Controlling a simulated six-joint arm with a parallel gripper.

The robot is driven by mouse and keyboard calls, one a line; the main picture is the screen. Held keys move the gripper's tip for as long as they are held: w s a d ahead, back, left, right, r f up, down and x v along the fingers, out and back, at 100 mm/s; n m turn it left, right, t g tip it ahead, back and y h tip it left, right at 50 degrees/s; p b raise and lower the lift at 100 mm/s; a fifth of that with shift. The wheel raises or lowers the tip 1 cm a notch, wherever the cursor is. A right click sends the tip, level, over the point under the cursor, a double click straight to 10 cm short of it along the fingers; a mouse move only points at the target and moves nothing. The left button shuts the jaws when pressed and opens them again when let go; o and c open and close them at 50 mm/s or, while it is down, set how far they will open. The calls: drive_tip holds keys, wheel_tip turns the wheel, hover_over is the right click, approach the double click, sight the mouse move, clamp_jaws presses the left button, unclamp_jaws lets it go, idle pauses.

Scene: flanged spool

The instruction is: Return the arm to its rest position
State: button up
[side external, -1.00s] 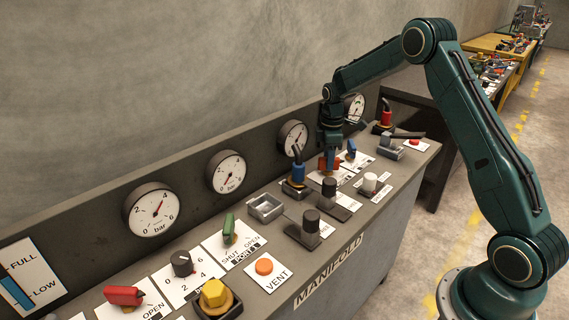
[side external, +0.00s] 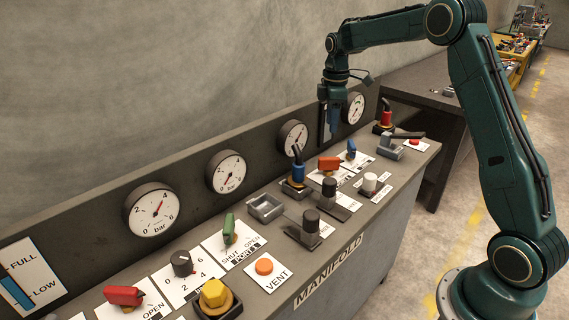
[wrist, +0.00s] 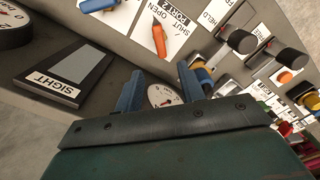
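My gripper (side external: 332,120) hangs in the air above the far half of the manifold panel, in front of the back wall with the gauges. It points down, clear of the controls. In the wrist view its two blue fingers (wrist: 160,82) stand well apart with nothing held between them. Below it in the side view is the orange handle (side external: 329,163) on its white plate; the wrist view shows this handle (wrist: 158,34) beside "SHUT OPEN PORT 2" lettering. My arm is raised and bent above the bench.
A blue-collared lever (side external: 298,170), a blue handle (side external: 351,148) and a red-collared lever (side external: 386,117) stand up from the panel. Round gauges (side external: 226,172) line its back. A dark table (side external: 425,88) stands behind. The space above the panel is free.

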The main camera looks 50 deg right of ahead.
drive_tip(key=shift+a+r, duration=0.1)
idle(0.3)
drive_tip(key=s+a+r+m+t, duration=0.3)
drive_tip(key=s+a+r+m, duration=0.1)
drive_tip(key=s+a+r, duration=0.9)
drive_tip(key=s+a+f+m+t, duration=0.1)
drive_tip(key=s+a+f+m, duration=0.1)
drive_tip(key=s, duration=0.7)
drive_tip(key=s+a+f+m+t, duration=0.1)
drive_tip(key=s+a+f+m, duration=0.1)
drive_tip(key=s, duration=0.8)
drive_tip(key=shift+s+a+m+t, duration=0.2)
drive_tip(key=shift+a+m+t, duration=0.1)
drive_tip(key=shift+a+m, duration=0.35)
